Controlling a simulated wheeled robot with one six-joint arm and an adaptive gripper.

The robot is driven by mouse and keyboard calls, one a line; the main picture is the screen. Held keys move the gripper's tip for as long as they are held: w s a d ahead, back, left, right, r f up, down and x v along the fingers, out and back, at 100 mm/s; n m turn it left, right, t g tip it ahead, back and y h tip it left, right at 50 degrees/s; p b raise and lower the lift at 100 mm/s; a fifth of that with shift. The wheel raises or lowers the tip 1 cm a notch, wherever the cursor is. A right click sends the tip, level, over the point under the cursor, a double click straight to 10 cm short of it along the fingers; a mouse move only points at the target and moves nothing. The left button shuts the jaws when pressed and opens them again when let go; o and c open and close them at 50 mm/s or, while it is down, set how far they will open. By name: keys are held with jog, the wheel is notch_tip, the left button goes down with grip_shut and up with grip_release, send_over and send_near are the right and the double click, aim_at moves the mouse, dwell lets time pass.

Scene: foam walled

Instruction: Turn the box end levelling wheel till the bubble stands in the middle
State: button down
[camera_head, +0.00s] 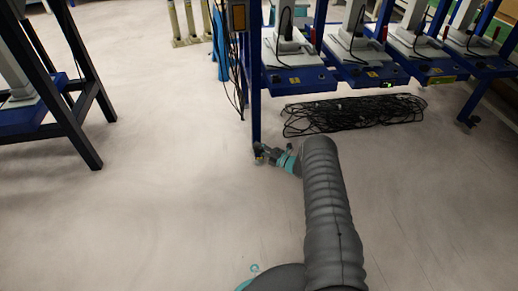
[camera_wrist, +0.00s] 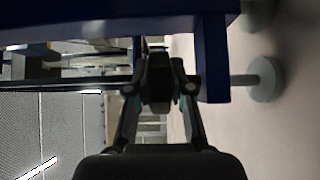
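My gripper (camera_head: 266,153) is low beside the foot of a blue post (camera_head: 255,110) in the head view. In the wrist view my gripper (camera_wrist: 160,66) has its two fingers reaching up, angled inward, with a dark blocky part (camera_wrist: 158,85) between their tips. I cannot tell whether that part is the levelling wheel or whether the fingers press on it. A levelling foot with a thin stem and a round grey disc (camera_wrist: 266,80) sits to the right of the fingers, apart from them. No bubble can be made out in either view.
A blue bench frame with several grey devices on blue bases (camera_head: 300,80) stands at the back right. A heap of black cables (camera_head: 350,114) lies on the floor beneath. Another dark frame (camera_head: 70,110) stands at the left. The pale floor (camera_head: 170,200) between is clear.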

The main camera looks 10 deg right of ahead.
jog(key=shift+m+t+h, duration=0.4)
jog(key=shift+h, duration=0.1)
jog(key=shift+a+m+t+h+p, duration=0.15)
jog(key=shift+m+t+h+p, duration=0.35)
jog(key=shift+m+t+h, duration=0.5)
jog(key=m+h, duration=0.1)
jog(key=h, duration=0.1)
jog(key=m+t+h, duration=0.1)
jog(key=h, duration=0.1)
jog(key=shift+m+t, duration=0.3)
jog(key=m+h, duration=0.3)
jog(key=h, duration=0.2)
jog(key=m+h+b, duration=0.1)
jog(key=m+h, duration=0.2)
jog(key=h, duration=0.2)
jog(key=m+g+h, duration=0.2)
jog(key=m+h, duration=0.2)
jog(key=h, duration=0.1)
jog(key=m+g+h, duration=0.4)
jog(key=h, duration=0.1)
jog(key=shift+m+g+h, duration=0.3)
jog(key=shift+g, duration=0.1)
jog(key=c, duration=1.3)
grip_release()
jog(key=shift+d, duration=0.2)
